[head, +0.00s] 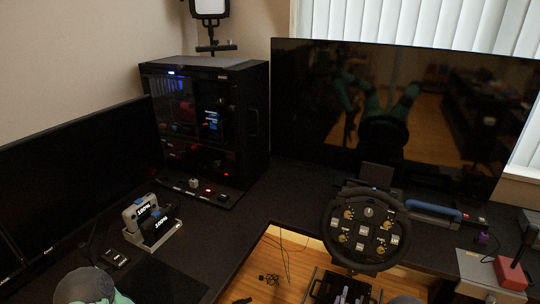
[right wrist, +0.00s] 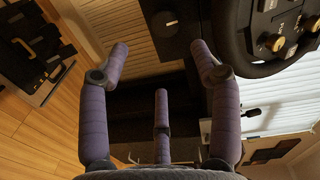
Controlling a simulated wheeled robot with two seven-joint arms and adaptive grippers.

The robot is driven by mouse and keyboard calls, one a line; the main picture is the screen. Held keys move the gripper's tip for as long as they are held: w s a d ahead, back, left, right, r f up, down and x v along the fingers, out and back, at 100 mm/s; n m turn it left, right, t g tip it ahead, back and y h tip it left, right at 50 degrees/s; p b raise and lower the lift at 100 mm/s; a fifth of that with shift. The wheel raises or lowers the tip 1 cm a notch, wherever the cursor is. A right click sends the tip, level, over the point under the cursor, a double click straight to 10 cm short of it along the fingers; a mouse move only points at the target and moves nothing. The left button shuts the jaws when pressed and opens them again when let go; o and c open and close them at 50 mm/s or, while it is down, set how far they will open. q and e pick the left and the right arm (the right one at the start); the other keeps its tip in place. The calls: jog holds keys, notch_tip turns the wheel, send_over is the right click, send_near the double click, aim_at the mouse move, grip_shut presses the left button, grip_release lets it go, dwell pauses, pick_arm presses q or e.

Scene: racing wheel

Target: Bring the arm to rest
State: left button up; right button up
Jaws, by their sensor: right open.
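The black racing wheel (head: 366,228) stands at the desk edge. Its dark rim (right wrist: 236,45) also shows at the upper right of the right wrist view, to the right of the fingers. A rounded part of my left arm shows at the bottom left of the head view; my left gripper is out of sight.
A large dark monitor (head: 400,118) stands behind the wheel and another monitor (head: 75,185) stands at left. A black computer case (head: 208,125), controllers on a stand (head: 152,222) and a red-based joystick (head: 511,273) stand around. Wooden floor (head: 285,262) shows between the desk parts.

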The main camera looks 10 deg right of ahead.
jog(key=s+a+f+n+g+y+p, duration=0.25)
jog(key=a+n+g+y, duration=0.2)
jog(key=a, duration=0.25)
jog(key=s+a+f+n+g+y+p, duration=0.2)
jog(key=s+a+f+n+g+y, duration=0.1)
jog(key=s+a+f+n+y, duration=0.25)
jog(key=s+a+r+n+g+y+p, duration=0.1)
jog(key=s+a+r+n+g, duration=0.1)
jog(key=s, duration=0.6)
jog(key=s+a+r+n+g+y+p, duration=0.1)
jog(key=s+a+n+g+y, duration=0.1)
jog(key=s+a+n+g, duration=0.3)
jog(key=s+a+n, duration=0.1)
jog(key=s+a, duration=0.2)
jog(key=shift+r+n+p, duration=0.3)
jog(key=shift+r, duration=0.1)
jog(key=shift+s+a, duration=0.1)
